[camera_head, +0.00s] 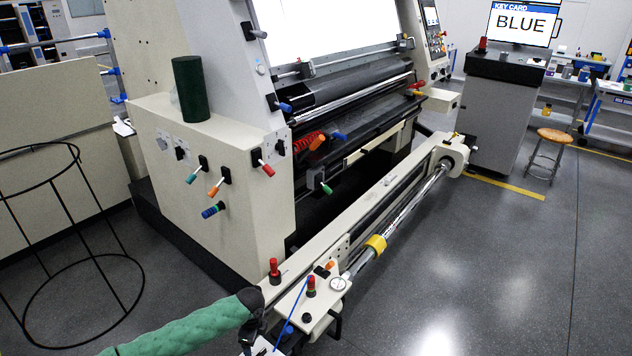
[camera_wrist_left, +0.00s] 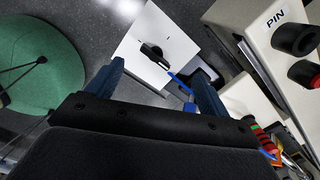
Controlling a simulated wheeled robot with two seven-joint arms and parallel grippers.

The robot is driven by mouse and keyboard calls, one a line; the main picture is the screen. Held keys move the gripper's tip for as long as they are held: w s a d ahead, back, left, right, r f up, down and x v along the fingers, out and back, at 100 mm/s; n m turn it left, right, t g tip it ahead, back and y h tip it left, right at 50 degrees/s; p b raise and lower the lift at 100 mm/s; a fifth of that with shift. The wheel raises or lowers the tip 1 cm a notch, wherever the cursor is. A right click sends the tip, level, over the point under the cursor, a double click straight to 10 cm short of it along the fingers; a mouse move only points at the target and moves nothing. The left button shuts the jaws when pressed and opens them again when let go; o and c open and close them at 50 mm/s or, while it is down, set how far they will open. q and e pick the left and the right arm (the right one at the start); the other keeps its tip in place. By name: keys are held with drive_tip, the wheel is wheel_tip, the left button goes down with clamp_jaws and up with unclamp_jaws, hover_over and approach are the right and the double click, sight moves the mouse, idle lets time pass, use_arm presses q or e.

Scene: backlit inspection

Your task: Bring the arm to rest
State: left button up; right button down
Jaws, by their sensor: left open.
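My left arm comes in from the lower left in a green sleeve in the head view. Its dark left gripper (camera_head: 256,328) is at the near end of the long cream beam (camera_head: 345,220), low in the picture. In the left wrist view the left gripper (camera_wrist_left: 157,73) is open, its two dark blue fingers spread with nothing seen held between them. Beyond the fingers is a white panel (camera_wrist_left: 140,32) with a black knob (camera_wrist_left: 153,52). I cannot tell whether the fingers touch anything. My right gripper is not in view.
A black wire frame (camera_head: 98,256) stands at left. A screen (camera_head: 522,24) reads "KEY CARD BLUE".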

use_arm(q)
drive_tip(key=w+d+r+n+t, duration=0.2)
drive_tip(key=w+d+r+n, duration=0.1)
drive_tip(key=r, duration=0.5)
drive_tip(key=w+d+r+n+t, duration=0.2)
drive_tip(key=w+d+r+n, duration=0.15)
drive_tip(key=r, duration=0.35)
drive_tip(key=s+d+r+n+t+h, duration=0.1)
drive_tip(key=s+d+r+n+t, duration=0.15)
drive_tip(key=s+r+n, duration=0.45)
drive_tip(key=s+a+f+n+g, duration=0.1)
drive_tip(key=s+f, duration=0.4)
drive_tip(key=s, duration=0.7)
drive_tip(key=s+a+f+n+g, duration=0.2)
drive_tip(key=s+f, duration=0.4)
drive_tip(key=s, duration=0.6)
drive_tip(key=s+a+f+n+g+h, duration=0.1)
drive_tip(key=s+f, duration=0.4)
drive_tip(key=s, duration=0.7)
drive_tip(key=shift+s+a+f+n+g, duration=0.25)
drive_tip(key=shift+s+n+g, duration=0.1)
drive_tip(key=shift+g, duration=0.4)
drive_tip(key=shift+d, duration=0.1)
